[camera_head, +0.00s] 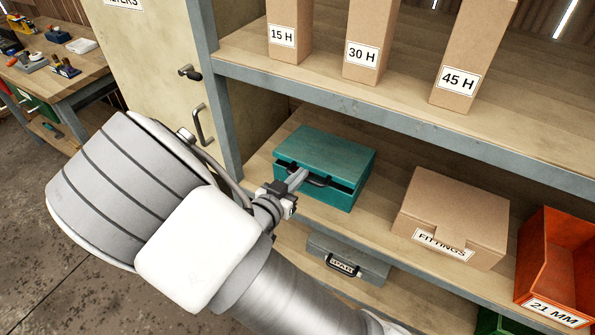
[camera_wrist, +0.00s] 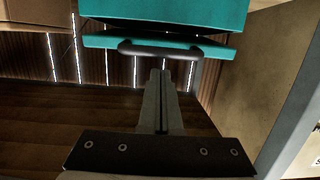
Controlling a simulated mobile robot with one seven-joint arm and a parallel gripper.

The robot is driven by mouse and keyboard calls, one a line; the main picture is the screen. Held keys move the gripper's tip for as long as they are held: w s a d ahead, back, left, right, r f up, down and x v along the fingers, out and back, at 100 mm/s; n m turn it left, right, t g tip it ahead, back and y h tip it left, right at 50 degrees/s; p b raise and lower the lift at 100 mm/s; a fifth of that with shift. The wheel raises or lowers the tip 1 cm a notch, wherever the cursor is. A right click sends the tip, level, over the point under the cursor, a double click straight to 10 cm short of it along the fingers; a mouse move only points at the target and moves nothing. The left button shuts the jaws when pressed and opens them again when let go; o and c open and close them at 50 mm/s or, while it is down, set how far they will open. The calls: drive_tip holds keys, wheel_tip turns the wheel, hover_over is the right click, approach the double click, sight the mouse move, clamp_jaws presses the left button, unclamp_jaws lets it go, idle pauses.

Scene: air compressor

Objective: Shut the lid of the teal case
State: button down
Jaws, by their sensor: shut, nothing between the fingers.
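The teal case (camera_head: 325,153) sits on the middle shelf. A dark gap along its front shows the lid slightly raised above the body. A dark handle (camera_head: 318,181) is on the front. My gripper (camera_head: 302,174) is shut and empty, with its fingertips at the front of the case, close to the handle. In the wrist view the teal case (camera_wrist: 160,12) fills the top, with a dark gap and the handle (camera_wrist: 165,50). My shut fingers (camera_wrist: 163,73) point toward the handle; I cannot tell whether they touch it.
A cardboard FITTINGS box (camera_head: 455,210) and an orange bin (camera_head: 565,260) stand to the right on the same shelf. A grey case (camera_head: 347,262) lies on the shelf below. The upper shelf's edge (camera_head: 400,118) runs above the teal case. A cabinet (camera_head: 165,45) stands at left.

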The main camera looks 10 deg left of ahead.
drive_tip(key=shift+f, duration=0.15)
drive_tip(key=f+b, duration=0.1)
drive_tip(key=f, duration=0.1)
drive_tip(key=s+f+b, duration=0.1)
drive_tip(key=f, duration=0.1)
drive_tip(key=shift+a+f+b, duration=0.15)
drive_tip(key=shift+f+b, duration=0.1)
drive_tip(key=shift+b, duration=0.15)
drive_tip(key=shift+r, duration=0.1)
